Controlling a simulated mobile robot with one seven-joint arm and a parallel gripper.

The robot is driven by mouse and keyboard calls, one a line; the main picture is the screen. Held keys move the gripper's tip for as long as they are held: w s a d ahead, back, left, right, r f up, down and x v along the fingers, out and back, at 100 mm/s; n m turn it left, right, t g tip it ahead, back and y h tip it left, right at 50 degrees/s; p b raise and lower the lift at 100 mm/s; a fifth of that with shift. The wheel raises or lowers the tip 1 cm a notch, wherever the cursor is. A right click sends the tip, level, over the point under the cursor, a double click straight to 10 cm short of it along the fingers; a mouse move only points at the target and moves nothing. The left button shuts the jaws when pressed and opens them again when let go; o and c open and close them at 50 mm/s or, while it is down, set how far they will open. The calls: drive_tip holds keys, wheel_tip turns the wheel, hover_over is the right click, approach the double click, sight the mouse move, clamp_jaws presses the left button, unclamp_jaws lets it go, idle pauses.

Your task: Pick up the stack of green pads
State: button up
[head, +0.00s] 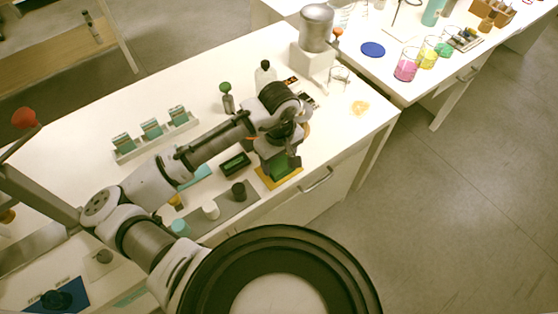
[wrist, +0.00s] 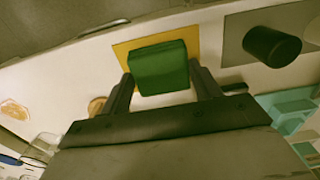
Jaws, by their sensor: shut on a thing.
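The stack of green pads (wrist: 160,68) is a dark green block in the wrist view, between the two fingers of my gripper (wrist: 160,82). The fingers are shut on its left and right sides. In the head view the green pads (head: 282,167) show partly below my gripper (head: 277,160), which hides much of them. They are over a yellow-orange square mat (head: 284,183) near the table's front edge; the mat also shows behind the pads in the wrist view (wrist: 190,28). I cannot tell whether the pads touch the mat.
Left of the mat are a grey strip (head: 222,213) with a black cap (head: 238,191) and a white cap (head: 211,210), and a dark device (head: 235,164). A green-topped bottle (head: 227,98) and a clear bottle (head: 265,74) stand farther back. The right front tabletop is clear.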

wheel_tip(320, 180, up, 20)
drive_tip(key=shift+f, duration=0.1)
idle(0.4)
